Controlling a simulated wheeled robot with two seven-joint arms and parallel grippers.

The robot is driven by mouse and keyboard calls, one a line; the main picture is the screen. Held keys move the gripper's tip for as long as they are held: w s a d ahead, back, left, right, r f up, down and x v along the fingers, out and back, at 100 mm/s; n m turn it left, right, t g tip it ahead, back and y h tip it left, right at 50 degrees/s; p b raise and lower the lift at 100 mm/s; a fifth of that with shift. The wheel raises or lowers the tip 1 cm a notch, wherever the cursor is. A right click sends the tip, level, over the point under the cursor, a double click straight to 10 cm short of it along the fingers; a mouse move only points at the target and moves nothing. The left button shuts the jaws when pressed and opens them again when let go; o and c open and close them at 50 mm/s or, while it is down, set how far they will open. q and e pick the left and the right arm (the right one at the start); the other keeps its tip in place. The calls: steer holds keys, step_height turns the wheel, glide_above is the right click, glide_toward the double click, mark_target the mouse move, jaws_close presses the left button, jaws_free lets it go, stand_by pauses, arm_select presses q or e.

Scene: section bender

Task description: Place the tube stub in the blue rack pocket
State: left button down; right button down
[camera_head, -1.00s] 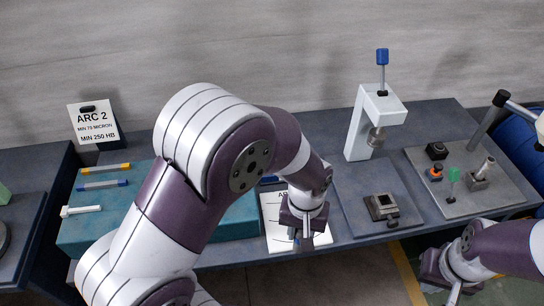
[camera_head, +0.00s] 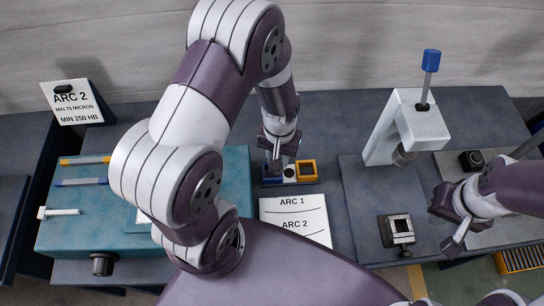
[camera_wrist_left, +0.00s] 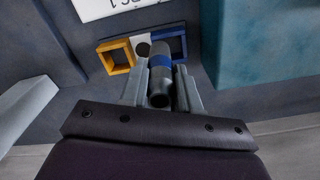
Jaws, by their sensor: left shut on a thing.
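The tube stub (camera_wrist_left: 158,88), a grey hollow cylinder with a blue band, is between the fingers of my left gripper (camera_wrist_left: 161,92) in the left wrist view. The gripper is shut on it. The rack's blue pocket (camera_wrist_left: 180,45) lies just behind the stub in that view, beside a white middle part with a dark round spot and a yellow pocket (camera_wrist_left: 118,56). In the head view my left gripper (camera_head: 279,160) hangs at the blue end of the rack and hides the stub and much of that pocket. My right gripper (camera_head: 452,228) is at the right; its finger gap is unclear.
A white card (camera_head: 295,218) marked ARC 1 and ARC 2 lies in front of the rack. A teal box (camera_head: 110,225) stands left. A white press (camera_head: 412,130) with a blue-topped handle and a small square fixture (camera_head: 397,230) stand right. An ARC 2 sign (camera_head: 73,102) is at back left.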

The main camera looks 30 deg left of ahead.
arm_select(q)
steer(key=f, duration=0.1)
steer(key=a+f, duration=0.1)
steer(key=f, duration=0.1)
steer(key=a+f+p, duration=0.1)
steer(key=f, duration=0.1)
steer(key=shift+w+f, duration=0.1)
steer(key=shift+w, duration=0.05)
steer(key=shift+w+a+f, duration=0.1)
steer(key=shift+w+f, duration=0.1)
steer(key=shift+f, duration=0.2)
steer(key=c, duration=0.9)
jaws_free()
steer(key=shift+r, duration=0.1)
steer(key=shift+o, duration=0.4)
steer(key=shift+s, duration=0.1)
arm_select(e)
steer(key=shift+w+r, duration=0.3)
steer(key=shift+r, duration=0.15)
